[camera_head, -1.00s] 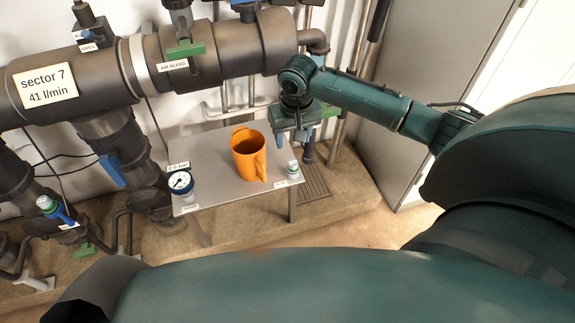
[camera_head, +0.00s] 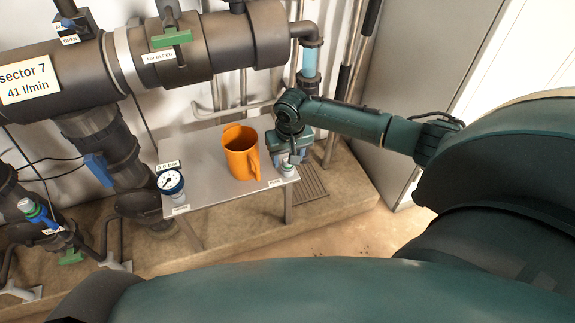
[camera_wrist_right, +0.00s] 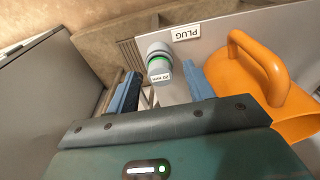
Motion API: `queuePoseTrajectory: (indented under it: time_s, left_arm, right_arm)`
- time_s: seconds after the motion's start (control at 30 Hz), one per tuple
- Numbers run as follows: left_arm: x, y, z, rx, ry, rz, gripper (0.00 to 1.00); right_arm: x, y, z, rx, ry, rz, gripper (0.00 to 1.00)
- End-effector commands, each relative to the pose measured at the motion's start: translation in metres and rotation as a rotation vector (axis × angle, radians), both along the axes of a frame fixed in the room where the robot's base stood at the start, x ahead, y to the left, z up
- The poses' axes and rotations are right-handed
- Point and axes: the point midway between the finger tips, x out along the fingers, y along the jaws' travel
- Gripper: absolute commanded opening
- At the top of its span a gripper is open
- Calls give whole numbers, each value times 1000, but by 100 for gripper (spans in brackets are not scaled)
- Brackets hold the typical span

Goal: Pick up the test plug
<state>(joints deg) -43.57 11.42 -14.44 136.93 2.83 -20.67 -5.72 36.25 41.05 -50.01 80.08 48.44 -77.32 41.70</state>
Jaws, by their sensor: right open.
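The test plug (camera_wrist_right: 158,60) is a small grey cap with a green ring and a size label. It stands on the small grey table beside a PLUG label (camera_wrist_right: 186,32). In the head view the plug (camera_head: 288,169) shows at the table's right end, partly hidden by my gripper. My right gripper (camera_head: 290,156) is just above it, pointing down. In the right wrist view its blue-padded fingers (camera_wrist_right: 160,90) are apart, with the plug between or just beyond their tips; contact cannot be told. My left gripper is not in view.
An orange jug (camera_head: 241,152) stands on the table (camera_head: 215,190) just left of my right gripper. A pressure gauge (camera_head: 171,183) stands at the table's left end. The large dark manifold pipe (camera_head: 210,45) runs above and behind. A grey cabinet (camera_head: 420,70) is at the right.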

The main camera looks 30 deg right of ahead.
Motion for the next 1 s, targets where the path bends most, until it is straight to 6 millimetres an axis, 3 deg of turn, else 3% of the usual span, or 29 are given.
queuePoseTrajectory:
  time_s: [0.1, 0.7, 1.0]
  left_arm:
    - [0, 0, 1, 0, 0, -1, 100]
    - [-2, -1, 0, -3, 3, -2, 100]
    - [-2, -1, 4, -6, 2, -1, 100]
  right_arm:
    - [0, 0, 1, 0, 0, 0, 52]
    - [0, 0, 1, 0, 0, 0, 3]
    - [0, 0, 8, 1, -1, 0, 3]
